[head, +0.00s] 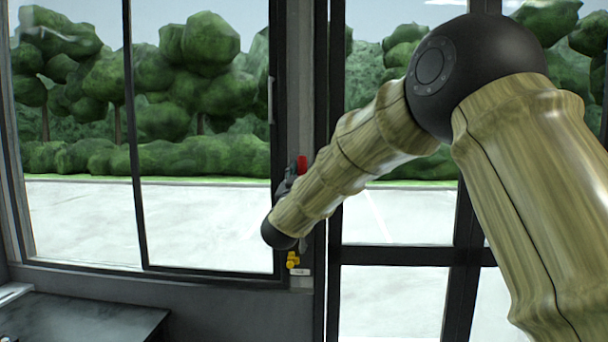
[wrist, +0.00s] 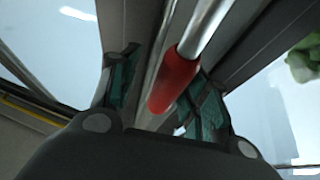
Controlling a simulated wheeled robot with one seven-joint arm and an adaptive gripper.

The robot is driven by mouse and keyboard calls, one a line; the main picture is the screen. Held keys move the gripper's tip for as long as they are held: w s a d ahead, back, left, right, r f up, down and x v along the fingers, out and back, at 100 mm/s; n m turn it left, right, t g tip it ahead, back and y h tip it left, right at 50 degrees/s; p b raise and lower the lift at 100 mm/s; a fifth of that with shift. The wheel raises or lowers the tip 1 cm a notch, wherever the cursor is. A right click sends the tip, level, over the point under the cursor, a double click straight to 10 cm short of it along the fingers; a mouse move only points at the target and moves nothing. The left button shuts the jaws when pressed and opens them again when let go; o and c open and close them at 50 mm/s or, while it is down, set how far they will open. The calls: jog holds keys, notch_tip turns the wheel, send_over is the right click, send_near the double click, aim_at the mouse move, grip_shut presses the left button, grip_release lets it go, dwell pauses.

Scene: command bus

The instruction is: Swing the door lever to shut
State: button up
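The door lever has a red grip (head: 302,165), seen on the dark post between the side window and the glass door. In the wrist view the red grip (wrist: 174,82) sits at the end of a shiny metal rod (wrist: 206,28). My gripper (wrist: 163,82) has its two teal-padded fingers apart, one on each side of the red grip. The right finger is close to the grip, and I cannot tell if it touches. A gap shows at the left finger. In the head view my forearm hides most of my gripper and the lever's lower part.
A yellow fitting (head: 292,260) and a small white label (head: 300,272) are lower on the post. The side window (head: 205,225) is at left and the glass door (head: 390,285) at right. A dark console (head: 85,318) is at lower left.

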jog(key=shift+a, duration=0.25)
jog(key=v, duration=1.2)
jog(key=shift+d+f, duration=0.1)
